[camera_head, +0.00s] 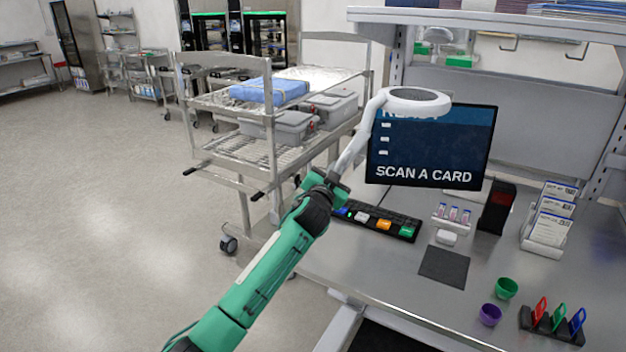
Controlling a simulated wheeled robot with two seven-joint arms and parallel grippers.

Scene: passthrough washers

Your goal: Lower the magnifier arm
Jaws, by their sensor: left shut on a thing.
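The white magnifier arm (359,146) rises from near my left gripper and bends over to a round magnifier head (414,99). The head is raised in front of the upper part of the monitor. My left gripper (333,183), on a green arm from the bottom left, is at the lower part of the magnifier arm and shut on it. The gripper and my forearm hide the magnifier's base and the exact contact. My right gripper is not in view.
A monitor (430,150) reads "SCAN A CARD". A keyboard (385,221), dark mat (443,267), card rack (550,222), green cup (507,288), purple cup (490,314) and coloured tags sit on the metal bench (390,282). A metal cart (240,190) stands to the left.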

